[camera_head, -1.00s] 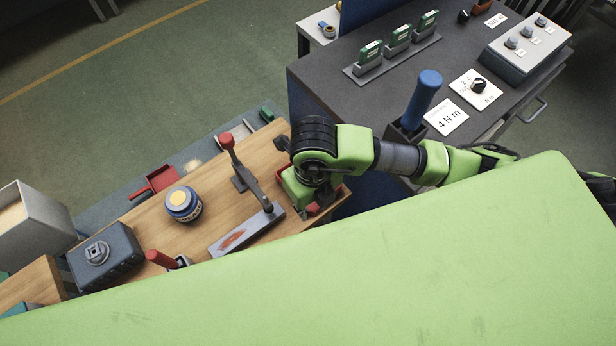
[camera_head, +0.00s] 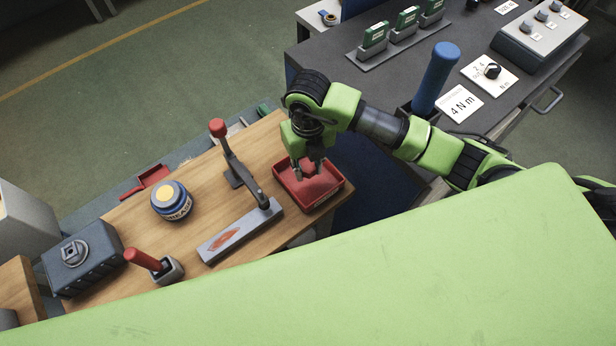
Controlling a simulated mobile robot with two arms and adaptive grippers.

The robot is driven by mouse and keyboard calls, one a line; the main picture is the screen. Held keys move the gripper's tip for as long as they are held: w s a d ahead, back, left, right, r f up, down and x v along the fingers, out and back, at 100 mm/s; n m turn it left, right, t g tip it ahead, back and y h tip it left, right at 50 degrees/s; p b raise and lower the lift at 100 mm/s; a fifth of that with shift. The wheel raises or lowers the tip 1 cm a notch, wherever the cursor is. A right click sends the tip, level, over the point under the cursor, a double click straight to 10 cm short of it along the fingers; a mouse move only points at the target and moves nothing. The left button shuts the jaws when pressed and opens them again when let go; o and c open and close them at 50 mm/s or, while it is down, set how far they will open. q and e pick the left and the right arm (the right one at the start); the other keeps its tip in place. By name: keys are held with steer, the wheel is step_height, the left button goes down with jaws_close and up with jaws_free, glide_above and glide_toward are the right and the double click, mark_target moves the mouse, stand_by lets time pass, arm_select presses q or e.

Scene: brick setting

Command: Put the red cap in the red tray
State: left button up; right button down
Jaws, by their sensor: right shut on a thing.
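The red tray (camera_head: 331,198) sits at the right end of the wooden bench. My right gripper (camera_head: 309,175) points down over the tray, its fingertips within the tray's outline. It is shut on the red cap, which is small and hard to tell from the red tray behind it. I cannot tell whether the cap touches the tray floor. My left gripper is not in view.
A clamp with a red knob (camera_head: 217,128) stands left of the tray on a grey base (camera_head: 240,232). A blue grease jar (camera_head: 172,203), a red-handled tool (camera_head: 142,259) and a dark grey box (camera_head: 85,262) stand further left. A dark worktop (camera_head: 385,83) lies behind.

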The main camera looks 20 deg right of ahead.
mark_target(308, 162)
steer(key=shift+w+d+f, duration=0.1)
steer(key=shift+w+f, duration=0.25)
steer(key=shift+f, duration=0.05)
steer(key=shift+w+f+b, duration=0.15)
steer(key=shift+f+b, duration=0.65)
steer(key=shift+f, duration=0.1)
steer(key=shift+w+f+b, duration=0.1)
steer(key=shift+f+b, duration=0.65)
steer(key=shift+f, duration=0.1)
steer(key=shift+f, duration=0.15)
steer(key=c, duration=1.7)
jaws_free()
step_height(308, 162, up, 12)
steer(key=p, duration=0.8)
steer(key=shift+r, duration=0.2)
